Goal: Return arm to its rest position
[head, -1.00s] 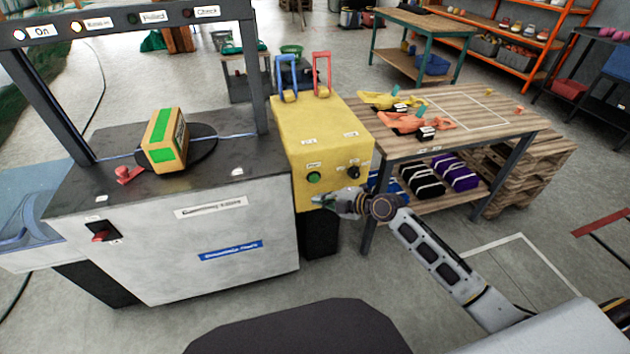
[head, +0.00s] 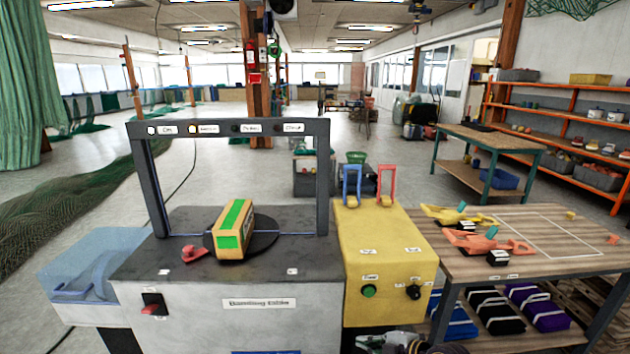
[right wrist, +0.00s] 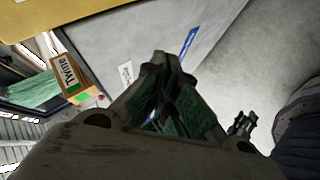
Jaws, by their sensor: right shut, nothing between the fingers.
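My right gripper (head: 405,343) shows only in part at the bottom edge of the head view, below the front of the yellow control box (head: 390,262). In the right wrist view the fingers of my right gripper (right wrist: 165,75) are shut, with nothing held. The gripper is apart from the box and the machine. A small dark shape (right wrist: 241,127) in the right wrist view looks like my left gripper over the floor; its jaws are too small to judge. The left arm is not in the head view.
The banding machine (head: 240,305) stands in front with a green-taped carton (head: 234,229) under its frame (head: 228,128). Blue and red handles (head: 352,185) top the yellow box. A wooden table (head: 560,265) with yellow and orange tools stands right. Dark and purple bundles lie beneath it.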

